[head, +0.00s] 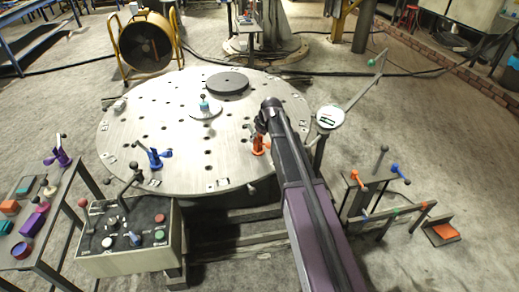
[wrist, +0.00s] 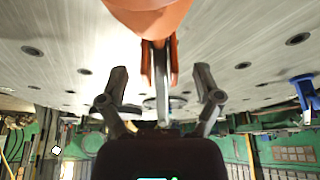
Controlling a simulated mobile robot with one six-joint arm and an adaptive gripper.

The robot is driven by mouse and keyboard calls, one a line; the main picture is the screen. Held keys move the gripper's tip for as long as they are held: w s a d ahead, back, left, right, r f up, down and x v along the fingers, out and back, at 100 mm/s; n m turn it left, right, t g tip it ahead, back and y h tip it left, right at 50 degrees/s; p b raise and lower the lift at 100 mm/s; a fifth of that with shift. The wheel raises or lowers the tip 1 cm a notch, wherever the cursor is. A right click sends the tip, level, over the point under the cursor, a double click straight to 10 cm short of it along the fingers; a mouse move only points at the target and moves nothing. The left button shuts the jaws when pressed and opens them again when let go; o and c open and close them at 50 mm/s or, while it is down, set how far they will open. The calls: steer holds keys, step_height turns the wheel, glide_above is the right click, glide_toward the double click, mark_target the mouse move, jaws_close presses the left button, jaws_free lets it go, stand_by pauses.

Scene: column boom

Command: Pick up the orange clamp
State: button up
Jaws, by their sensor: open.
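The orange clamp (head: 258,146) stands on the right part of the round perforated table (head: 185,168) in the head view. My arm partly covers it there. In the wrist view the orange clamp (wrist: 150,15) fills the top middle, with a grey metal bar and orange sides reaching down from it. My gripper (wrist: 160,70) is open, with one finger on each side of that bar and gaps showing on both sides. In the head view my gripper (head: 262,118) is just above and behind the clamp, mostly hidden by my arm.
A blue clamp (head: 154,158) stands at the table's front left. A small plate with a teal-topped piece (head: 204,106) and a dark disc (head: 228,83) lie farther back. A control box (head: 130,238) stands at front left. A round white plate on a post (head: 329,117) is right of the table.

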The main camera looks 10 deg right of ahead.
steer(key=shift+b+x, duration=0.8)
steer(key=shift+x, duration=0.4)
jaws_close()
